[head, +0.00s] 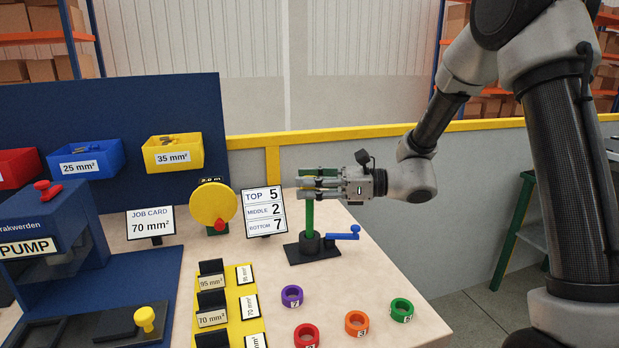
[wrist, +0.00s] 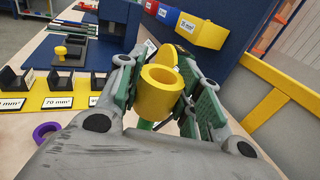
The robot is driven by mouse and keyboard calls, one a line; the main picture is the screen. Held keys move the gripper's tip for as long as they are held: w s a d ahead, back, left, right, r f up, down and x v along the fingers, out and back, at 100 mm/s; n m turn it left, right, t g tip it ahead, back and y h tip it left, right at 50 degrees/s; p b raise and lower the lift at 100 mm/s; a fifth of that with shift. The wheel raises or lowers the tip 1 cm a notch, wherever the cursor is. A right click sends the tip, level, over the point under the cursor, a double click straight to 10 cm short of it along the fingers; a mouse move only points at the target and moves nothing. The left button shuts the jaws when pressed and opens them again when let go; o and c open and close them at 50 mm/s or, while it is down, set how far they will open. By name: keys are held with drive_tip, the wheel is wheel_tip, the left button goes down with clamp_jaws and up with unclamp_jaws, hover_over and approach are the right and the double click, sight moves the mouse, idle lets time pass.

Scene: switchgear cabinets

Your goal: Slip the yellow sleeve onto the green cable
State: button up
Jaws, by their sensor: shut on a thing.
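My gripper (head: 312,184) is shut on the yellow sleeve (wrist: 157,94), a short hollow ring held between the green finger pads in the wrist view. In the head view the fingers mostly hide the sleeve. The green cable (head: 310,217) stands upright in a black clamp stand (head: 311,246) with a blue lever (head: 343,236). My gripper is at the cable's upper end, and the fingers hide its tip. A little green shows just below the sleeve in the wrist view. I cannot tell whether the sleeve is around the cable or just above it.
Purple (head: 292,296), red (head: 306,335), orange (head: 356,323) and green (head: 401,310) rings lie on the table in front. A number card (head: 263,212) and yellow disc (head: 213,205) stand left of the clamp. A yellow rack (head: 243,305) lies front left. A yellow rail (head: 350,133) runs behind.

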drive_tip(key=shift+f, duration=1.3)
drive_tip(key=o, duration=0.9)
drive_tip(key=d, duration=0.4)
drive_tip(key=s+d, duration=0.1)
drive_tip(key=d, duration=0.7)
drive_tip(key=shift+s+r, duration=0.2)
drive_tip(key=shift+r, duration=0.05)
